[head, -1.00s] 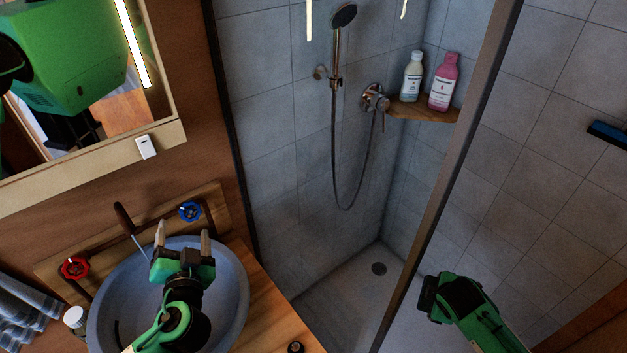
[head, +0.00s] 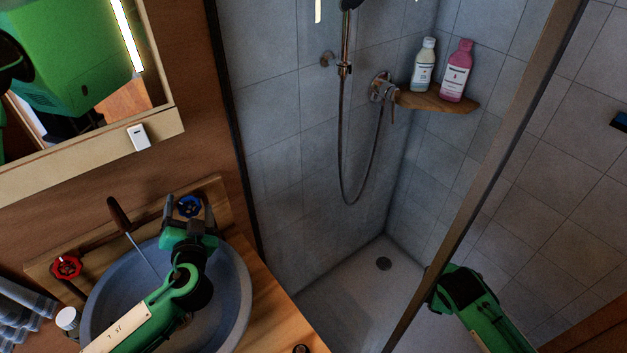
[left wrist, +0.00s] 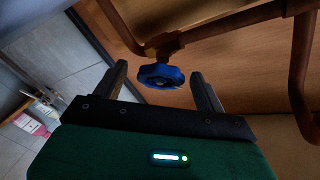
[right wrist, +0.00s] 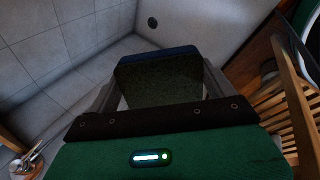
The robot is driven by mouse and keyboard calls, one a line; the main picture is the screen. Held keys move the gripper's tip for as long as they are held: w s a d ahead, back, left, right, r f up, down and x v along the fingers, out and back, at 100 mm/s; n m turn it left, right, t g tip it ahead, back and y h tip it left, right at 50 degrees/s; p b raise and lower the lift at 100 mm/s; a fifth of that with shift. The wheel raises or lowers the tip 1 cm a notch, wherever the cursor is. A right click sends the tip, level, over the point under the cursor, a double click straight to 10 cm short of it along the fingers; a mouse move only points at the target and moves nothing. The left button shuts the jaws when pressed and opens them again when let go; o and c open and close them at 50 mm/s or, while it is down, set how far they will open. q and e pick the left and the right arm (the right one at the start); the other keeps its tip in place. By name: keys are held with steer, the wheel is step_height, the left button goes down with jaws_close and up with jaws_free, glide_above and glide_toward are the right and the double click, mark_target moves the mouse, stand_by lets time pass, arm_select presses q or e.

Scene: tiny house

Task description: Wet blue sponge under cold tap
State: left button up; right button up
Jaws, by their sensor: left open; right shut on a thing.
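The blue cold tap knob (head: 189,206) is on the wooden ledge behind the basin. It also shows in the left wrist view (left wrist: 161,75). My left gripper (head: 190,215) is open at the knob, its fingers on either side of it; I cannot tell whether they touch it. My right gripper (right wrist: 160,88) is shut on the sponge (right wrist: 160,82), which shows a dark face and a blue edge. In the head view my right gripper (head: 438,288) is at the lower right, away from the basin, and the sponge is hidden. The blue-grey basin (head: 238,300) is partly covered by my left arm.
A red knob (head: 66,267) is left of the basin. A brown rod-like part (head: 117,214), with a thin pale line below it, stands over the basin. The shower frame (head: 480,180) rises between basin and right arm. Bottles (head: 456,72) stand on a corner shelf (head: 440,101).

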arm_select(q)
steer(key=shift+w+a, duration=0.1)
steer(key=shift+w, duration=0.35)
arm_select(e)
steer(key=shift+r, duration=0.2)
arm_select(q)
steer(key=c, duration=1)
arm_select(e)
steer(key=shift+r, duration=0.15)
